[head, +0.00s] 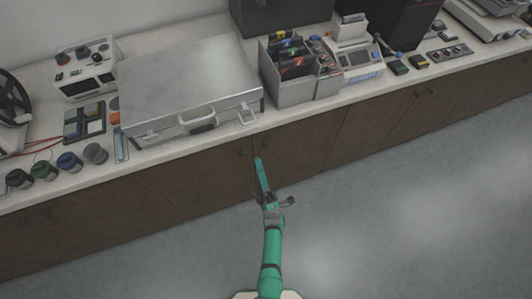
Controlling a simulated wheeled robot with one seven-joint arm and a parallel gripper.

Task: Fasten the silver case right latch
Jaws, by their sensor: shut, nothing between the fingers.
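The silver case (185,82) lies closed and flat on the counter at the left, its front facing me. A handle (203,121) is at the middle of its front. The right latch (247,116) is at the front right and seems to stick out from the case as a bright loop. The left latch (146,137) shows at the front left, too small to read its state. My gripper (260,163) is shut and empty, in front of the cabinet doors, below and apart from the right latch.
A grey bin (289,90) of packets stands close to the right of the case. A white device (357,62) is beyond it. Several dark jars (70,162) and a meter (88,82) are at the left. The counter edge lies between my gripper and the case; the floor (400,180) is clear.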

